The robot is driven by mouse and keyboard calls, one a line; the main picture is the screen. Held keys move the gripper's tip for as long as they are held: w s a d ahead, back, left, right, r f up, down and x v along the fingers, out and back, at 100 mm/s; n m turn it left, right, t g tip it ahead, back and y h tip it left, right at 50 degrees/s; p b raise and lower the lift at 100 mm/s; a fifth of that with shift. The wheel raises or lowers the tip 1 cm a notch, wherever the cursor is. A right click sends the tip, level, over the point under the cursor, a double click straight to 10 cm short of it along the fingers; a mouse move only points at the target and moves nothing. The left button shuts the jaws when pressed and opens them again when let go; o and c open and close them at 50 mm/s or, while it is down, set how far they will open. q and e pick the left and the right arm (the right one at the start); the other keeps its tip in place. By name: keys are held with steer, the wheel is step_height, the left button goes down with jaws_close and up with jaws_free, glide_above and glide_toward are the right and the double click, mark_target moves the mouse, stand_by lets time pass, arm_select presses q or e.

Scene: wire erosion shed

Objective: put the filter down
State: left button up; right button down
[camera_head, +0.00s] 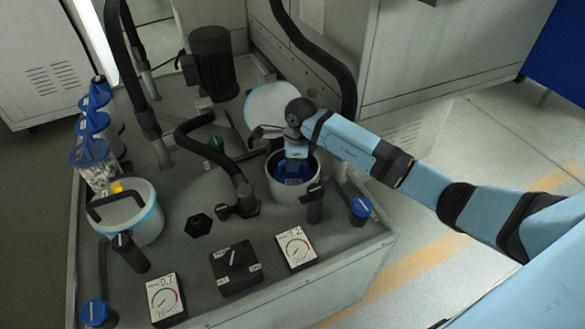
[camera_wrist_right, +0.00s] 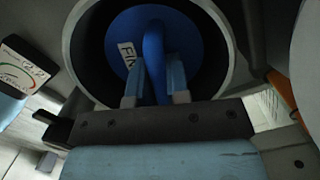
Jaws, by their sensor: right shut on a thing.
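The blue filter (camera_head: 283,174) is down inside the round white housing (camera_head: 284,192) at the middle right of the machine top. In the right wrist view the filter (camera_wrist_right: 116,32) is a blue disc with a looped handle and a white label partly reading "FIN". It lies inside the dark bore of the housing (camera_wrist_right: 232,60). My right gripper (camera_head: 296,163) reaches into the housing from above. Its two fingers (camera_wrist_right: 154,88) are shut on the handle. Whether the filter touches the bottom is hidden. My left gripper is not in view.
The housing's round white lid (camera_head: 270,106) stands open behind it. A second housing (camera_head: 146,222) with a closed lid stands at the left. Gauges (camera_head: 296,248), a switch box (camera_head: 235,266), black hoses (camera_head: 190,140) and a motor (camera_head: 211,62) crowd the top.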

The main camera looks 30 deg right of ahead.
step_height(320, 180, down, 2)
steer(key=shift+f, duration=0.1)
steer(key=c, duration=1.1)
jaws_free()
steer(key=r, duration=0.4)
steer(key=d+r+p, duration=0.1)
steer(key=r, duration=0.7)
steer(key=shift+s+d+p, duration=0.15)
steer(key=shift+s+p, duration=0.15)
steer(key=shift+p, duration=0.1)
